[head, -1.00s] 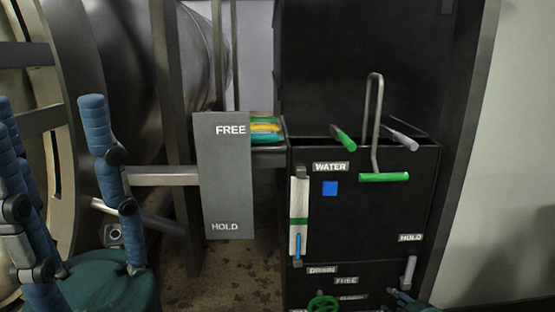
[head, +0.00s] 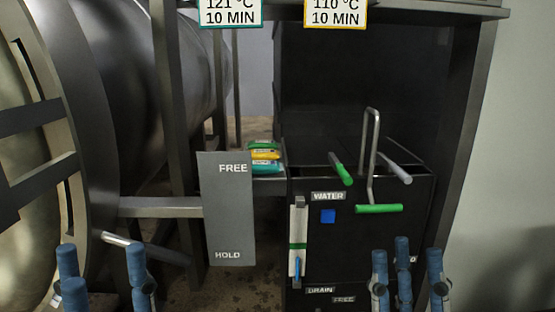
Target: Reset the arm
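My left gripper (head: 102,280) is at the lower left of the head view, with its blue padded fingers pointing up and spread apart. Nothing shows between them. My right gripper (head: 408,278) is at the lower right, in front of the black panel (head: 360,240). Its blue fingers also point up with gaps between them, and it holds nothing visible. The palms of both grippers are below the picture edge. The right gripper partly covers the panel's HOLD label at the right.
A grey FREE/HOLD plate (head: 228,210) stands left of the panel. Colored packs (head: 264,158) lie on a ledge. The round autoclave vessel (head: 130,90) fills the left. Two signs (head: 335,14) hang above.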

